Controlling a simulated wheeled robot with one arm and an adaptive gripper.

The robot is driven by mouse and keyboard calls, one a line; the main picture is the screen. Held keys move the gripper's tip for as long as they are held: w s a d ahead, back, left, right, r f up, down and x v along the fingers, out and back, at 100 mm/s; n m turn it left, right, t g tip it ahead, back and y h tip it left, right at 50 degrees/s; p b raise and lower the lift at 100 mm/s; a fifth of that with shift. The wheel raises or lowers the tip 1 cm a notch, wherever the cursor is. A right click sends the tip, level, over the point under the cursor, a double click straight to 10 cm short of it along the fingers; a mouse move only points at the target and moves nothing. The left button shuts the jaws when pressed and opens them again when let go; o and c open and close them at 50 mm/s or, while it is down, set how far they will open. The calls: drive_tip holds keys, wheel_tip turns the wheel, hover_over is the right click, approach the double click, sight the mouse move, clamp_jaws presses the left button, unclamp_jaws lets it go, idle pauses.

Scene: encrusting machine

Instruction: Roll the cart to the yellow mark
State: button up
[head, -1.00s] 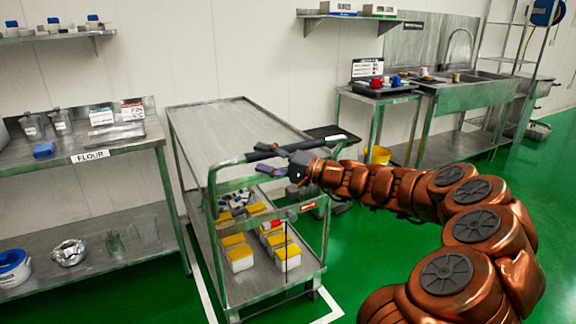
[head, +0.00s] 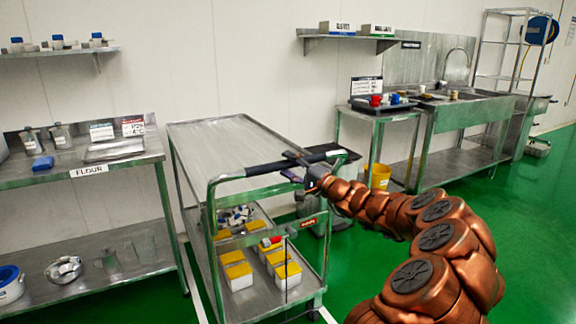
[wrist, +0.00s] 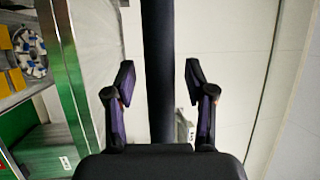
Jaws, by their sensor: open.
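The cart (head: 225,140) is a metal two-shelf trolley standing beside the flour table. Its push handle (head: 245,170) is a black bar across the near end. My gripper (head: 300,166) is at the right part of this handle, reaching in from the right. In the wrist view the handle (wrist: 158,30) runs upright between the two open fingers (wrist: 159,78), with a gap on both sides. The lower shelf carries several white tubs with yellow tops (head: 238,275) and a blue-and-white pile (head: 236,216). I see no yellow mark on the floor.
The flour table (head: 88,171) stands close on the cart's left. Behind to the right are a side table (head: 378,112), a yellow bucket (head: 380,176) and a sink bench (head: 475,110). Open green floor (head: 535,230) lies to the right. A white floor line runs by the cart.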

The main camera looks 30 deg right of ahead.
drive_tip(key=shift+w+a+r, duration=0.1)
drive_tip(key=shift+w+a, duration=0.05)
drive_tip(key=shift+w, duration=0.1)
clamp_jaws()
idle(0.4)
